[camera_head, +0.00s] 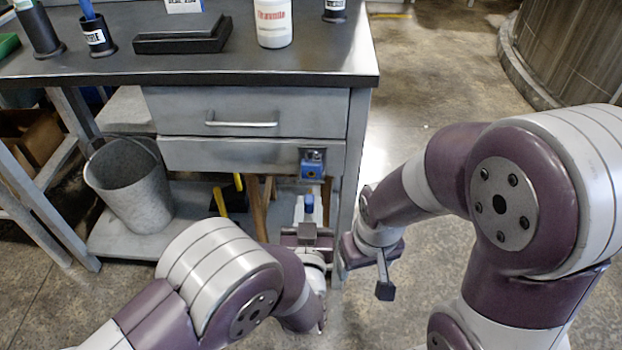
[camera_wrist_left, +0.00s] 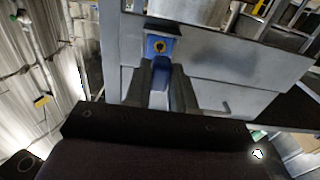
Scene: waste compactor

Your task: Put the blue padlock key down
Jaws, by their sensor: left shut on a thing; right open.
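The blue padlock key (camera_head: 308,202) is held upright between the fingers of my left gripper (camera_head: 307,222), which is shut on it. In the left wrist view the key (camera_wrist_left: 161,76) sits between the two dark fingers. The blue padlock (camera_head: 313,162) is on the front of the lower drawer (camera_head: 230,155), at its right end. It also shows in the left wrist view (camera_wrist_left: 159,47), just beyond the key. Whether key and padlock touch cannot be told. My right gripper (camera_head: 365,276) is open and empty, to the right of the left one.
The workbench top (camera_head: 330,65) carries a white bottle (camera_head: 273,22), a black tray (camera_head: 182,40) and dark cups at the left. A metal bucket (camera_head: 128,185) stands on the lower shelf (camera_head: 125,240), with yellow-handled tools nearby.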

